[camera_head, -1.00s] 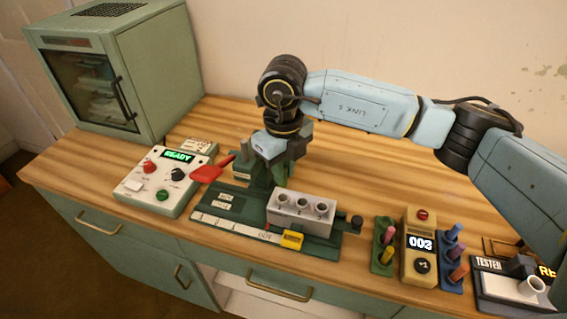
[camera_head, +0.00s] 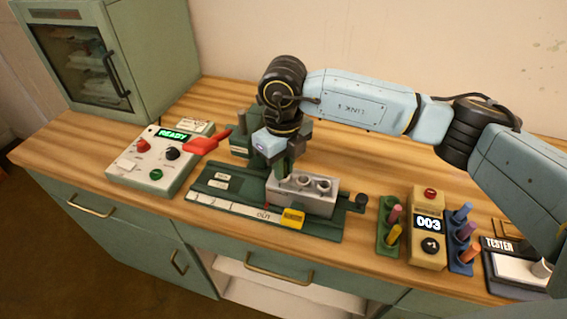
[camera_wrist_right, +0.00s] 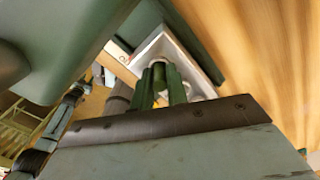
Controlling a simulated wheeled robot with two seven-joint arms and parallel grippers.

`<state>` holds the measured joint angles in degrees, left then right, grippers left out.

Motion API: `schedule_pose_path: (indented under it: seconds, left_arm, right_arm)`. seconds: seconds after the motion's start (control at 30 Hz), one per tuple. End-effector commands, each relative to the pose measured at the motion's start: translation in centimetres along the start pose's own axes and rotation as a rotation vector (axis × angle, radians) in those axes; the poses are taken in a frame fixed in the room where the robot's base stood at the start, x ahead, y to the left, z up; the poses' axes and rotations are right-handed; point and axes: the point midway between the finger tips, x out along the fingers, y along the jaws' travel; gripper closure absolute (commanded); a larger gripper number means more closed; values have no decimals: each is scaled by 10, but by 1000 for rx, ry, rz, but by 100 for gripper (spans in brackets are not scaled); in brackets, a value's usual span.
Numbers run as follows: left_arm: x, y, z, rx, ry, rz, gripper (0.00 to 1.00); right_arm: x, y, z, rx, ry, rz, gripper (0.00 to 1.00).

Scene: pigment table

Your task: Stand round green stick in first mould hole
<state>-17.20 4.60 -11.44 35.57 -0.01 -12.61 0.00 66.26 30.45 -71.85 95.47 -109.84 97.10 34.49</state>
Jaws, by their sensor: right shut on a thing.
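The grey mould block (camera_head: 318,204) sits on the green press base with its holes facing up. The middle and right holes show in the head view; the left one is hidden by my right gripper (camera_head: 284,168). My right gripper points down right over the mould's left end and is shut. In the right wrist view, a narrow green piece, which looks like the green stick (camera_wrist_right: 158,76), is between the green fingers, above the pale mould (camera_wrist_right: 204,64). The stick's lower end is hidden, so I cannot tell how far it is in the hole. My left gripper is not in view.
A control box (camera_head: 158,160) reading READY and a red lever (camera_head: 203,145) are at the left. A yellow block (camera_head: 292,219) sits before the mould. Stick racks (camera_head: 388,238), a counter (camera_head: 427,245) reading 003 and a tester (camera_head: 515,270) stand at the right.

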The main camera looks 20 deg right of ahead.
Motion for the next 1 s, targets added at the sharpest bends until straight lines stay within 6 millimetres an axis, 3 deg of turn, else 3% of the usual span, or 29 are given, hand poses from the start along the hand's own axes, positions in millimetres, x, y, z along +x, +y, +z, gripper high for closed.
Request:
schedule_pose_path:
  seconds: [0.17,0.2,0.4,0.77,1.0]
  left_arm:
    - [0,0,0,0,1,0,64]
    - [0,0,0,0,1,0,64]
    - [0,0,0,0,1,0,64]
    - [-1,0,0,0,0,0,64]
    - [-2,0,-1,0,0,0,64]
  right_arm:
    - [0,0,0,0,0,0,100]
    - [0,0,0,0,0,0,82]
    - [0,0,0,0,1,0,60]
    - [-8,0,0,0,-1,-1,60]
    - [-55,0,1,-1,-5,-2,60]
